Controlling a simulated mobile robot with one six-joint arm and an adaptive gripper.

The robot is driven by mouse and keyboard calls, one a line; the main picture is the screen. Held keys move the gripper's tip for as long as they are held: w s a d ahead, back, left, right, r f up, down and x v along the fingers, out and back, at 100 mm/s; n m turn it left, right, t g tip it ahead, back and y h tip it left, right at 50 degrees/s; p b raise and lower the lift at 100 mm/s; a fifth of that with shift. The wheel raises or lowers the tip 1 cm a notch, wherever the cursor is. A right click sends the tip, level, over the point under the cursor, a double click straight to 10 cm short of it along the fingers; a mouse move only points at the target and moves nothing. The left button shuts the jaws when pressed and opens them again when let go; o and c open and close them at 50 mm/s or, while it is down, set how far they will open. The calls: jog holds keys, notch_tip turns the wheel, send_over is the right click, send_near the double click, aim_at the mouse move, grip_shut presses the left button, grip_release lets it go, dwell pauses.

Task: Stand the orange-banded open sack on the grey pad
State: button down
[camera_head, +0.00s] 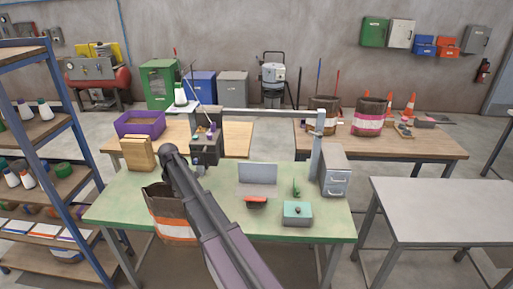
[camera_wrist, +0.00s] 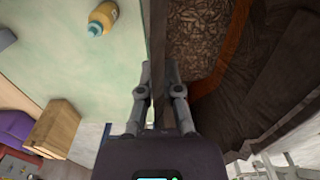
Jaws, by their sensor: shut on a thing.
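The orange-banded open sack (camera_head: 174,231) is dark brown with an orange and white band. In the head view it shows at the left front of the green bench, overlapping its front edge, partly covered by my arm. In the wrist view the sack (camera_wrist: 240,115) fills the right side, open, with brown pellets inside. My gripper (camera_wrist: 160,82) is shut on the sack's wall, one finger on each side. In the head view the gripper is hidden behind my arm. I cannot make out the grey pad for certain. Whether the sack's base touches anything is hidden.
The green bench (camera_head: 121,208) holds a grey panel (camera_head: 258,174), a teal-topped box (camera_head: 297,212), a drawer unit (camera_head: 335,172) and a cardboard box (camera_head: 138,153). A yellow bottle (camera_wrist: 102,18) lies on it. A pink-banded sack (camera_head: 370,116) stands on the back table. The right table (camera_head: 440,208) is bare.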

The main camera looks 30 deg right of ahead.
aim_at(178, 216)
jog(key=shift+f+b, duration=3.4)
jog(key=shift+f, duration=0.5)
jog(key=shift+a, duration=0.2)
